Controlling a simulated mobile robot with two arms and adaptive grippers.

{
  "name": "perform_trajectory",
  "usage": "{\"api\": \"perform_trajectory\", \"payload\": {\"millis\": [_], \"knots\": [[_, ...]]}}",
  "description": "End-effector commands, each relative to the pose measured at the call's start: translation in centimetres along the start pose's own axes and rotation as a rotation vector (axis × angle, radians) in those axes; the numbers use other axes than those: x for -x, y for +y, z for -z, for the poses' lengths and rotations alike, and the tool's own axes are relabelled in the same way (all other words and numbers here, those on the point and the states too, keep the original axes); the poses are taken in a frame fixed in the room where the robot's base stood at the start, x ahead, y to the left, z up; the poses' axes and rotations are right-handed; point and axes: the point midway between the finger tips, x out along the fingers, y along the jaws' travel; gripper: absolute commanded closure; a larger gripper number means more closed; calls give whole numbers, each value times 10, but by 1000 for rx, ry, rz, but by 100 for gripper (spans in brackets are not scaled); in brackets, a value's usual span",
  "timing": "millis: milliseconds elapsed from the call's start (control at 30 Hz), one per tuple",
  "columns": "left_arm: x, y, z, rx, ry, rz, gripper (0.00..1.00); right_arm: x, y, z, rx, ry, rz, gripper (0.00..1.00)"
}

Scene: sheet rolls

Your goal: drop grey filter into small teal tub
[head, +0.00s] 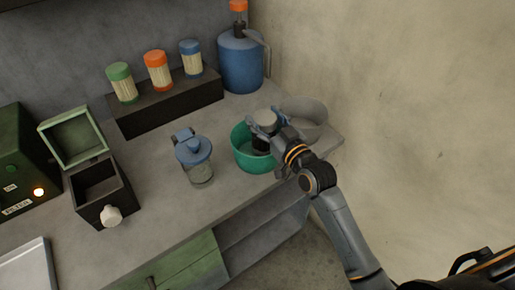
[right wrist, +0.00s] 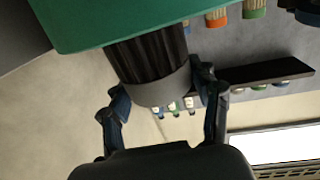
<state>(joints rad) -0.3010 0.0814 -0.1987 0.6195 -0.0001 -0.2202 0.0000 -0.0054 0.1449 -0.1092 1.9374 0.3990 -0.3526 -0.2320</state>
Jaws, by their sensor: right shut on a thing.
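The grey filter, a dark ribbed cylinder with a grey end cap (head: 265,117), is upright at the small teal tub (head: 250,165) in the head view. Its dark lower part overlaps the tub's opening; how deep it sits is unclear. My right gripper (head: 263,127) is shut around the filter near its cap. My left gripper is not in view.
A grey tub (head: 311,114) stands just right of the teal one. A blue-lidded clear jar (head: 198,166) stands to the left. A blue jug (head: 240,65) and a dark rack (head: 165,104) with several capped jars are behind. An open dark box (head: 97,195) is further left.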

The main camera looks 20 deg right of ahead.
Motion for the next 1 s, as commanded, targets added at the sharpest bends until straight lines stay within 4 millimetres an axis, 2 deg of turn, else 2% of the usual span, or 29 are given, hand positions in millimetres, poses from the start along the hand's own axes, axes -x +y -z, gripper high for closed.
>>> {"api": "perform_trajectory", "payload": {"millis": [33,67,167,500,633,767,1000], "knots": [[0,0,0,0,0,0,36,0,0,2,0,3,0,100],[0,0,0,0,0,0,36,0,0,2,0,3,0,32],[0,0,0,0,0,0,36,0,0,2,0,3,0,11],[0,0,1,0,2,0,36,1,0,-1,0,-3,0,11],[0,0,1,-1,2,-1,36,8,0,-2,1,-3,0,11],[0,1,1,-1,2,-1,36,30,0,-2,0,-4,0,11],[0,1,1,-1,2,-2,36,80,0,-2,1,-4,0,11]]}}
